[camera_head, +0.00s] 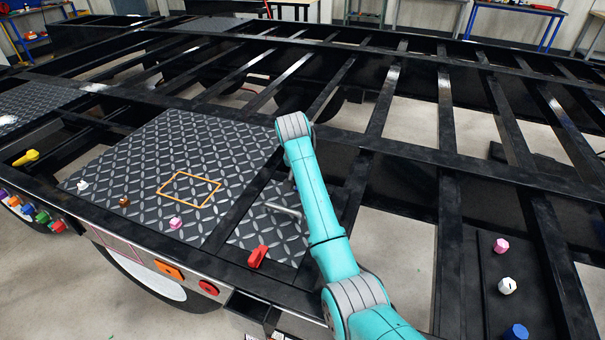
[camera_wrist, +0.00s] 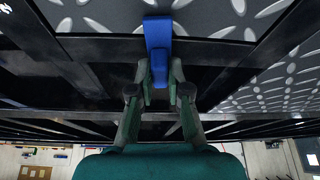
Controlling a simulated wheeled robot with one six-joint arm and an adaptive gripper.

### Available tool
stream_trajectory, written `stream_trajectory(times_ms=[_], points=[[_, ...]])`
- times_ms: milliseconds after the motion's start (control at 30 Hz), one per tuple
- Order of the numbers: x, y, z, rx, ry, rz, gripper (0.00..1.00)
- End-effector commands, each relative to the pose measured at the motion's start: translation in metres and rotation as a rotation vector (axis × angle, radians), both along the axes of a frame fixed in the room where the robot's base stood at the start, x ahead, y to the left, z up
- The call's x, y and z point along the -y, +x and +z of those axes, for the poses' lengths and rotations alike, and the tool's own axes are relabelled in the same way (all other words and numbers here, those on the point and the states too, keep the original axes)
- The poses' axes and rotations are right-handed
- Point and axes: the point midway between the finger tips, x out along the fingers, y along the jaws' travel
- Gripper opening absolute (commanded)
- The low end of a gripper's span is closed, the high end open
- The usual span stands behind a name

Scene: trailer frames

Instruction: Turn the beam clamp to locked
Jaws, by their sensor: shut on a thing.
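In the wrist view a blue handle (camera_wrist: 158,34), which I take to be the beam clamp's, stands at a dark beam beside a grey plate. My gripper (camera_wrist: 160,76) is shut on the lower end of this blue handle, one finger on each side. The handle looks straight in line with my gripper. Its mount is hard to make out, and I cannot tell whether it is at locked. In the head view my arm reaches over the frame, and my gripper and the blue handle are hidden there.
A large tread plate (camera_head: 140,170) with small knobs lies left of my arm. A red clamp-like part (camera_head: 258,256) and a grey bar (camera_head: 284,210) sit on the smaller plate (camera_head: 262,230). Dark beams (camera_head: 445,130) with open gaps surround the arm. Coloured knobs (camera_head: 507,285) stand at right.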

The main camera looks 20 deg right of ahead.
Motion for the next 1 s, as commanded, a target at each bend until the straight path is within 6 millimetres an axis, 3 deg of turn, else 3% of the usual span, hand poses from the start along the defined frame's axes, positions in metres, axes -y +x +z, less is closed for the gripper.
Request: stream_trajectory(times_ms=[300,833,867,900,933,1000], points=[[-0.0009,0.0008,0.0010,0.002,-0.001,-0.110,0.00],[-0.0009,0.0007,0.0008,0.001,0.000,-0.131,0.00],[-0.0009,0.0007,0.0008,0.001,0.000,-0.131,0.24],[-0.0008,0.0007,0.0007,0.001,0.000,-0.131,0.34],[-0.0008,0.0007,0.0007,0.001,0.000,-0.130,0.41],[-0.0008,0.0006,0.0006,0.001,0.000,-0.130,0.42]])
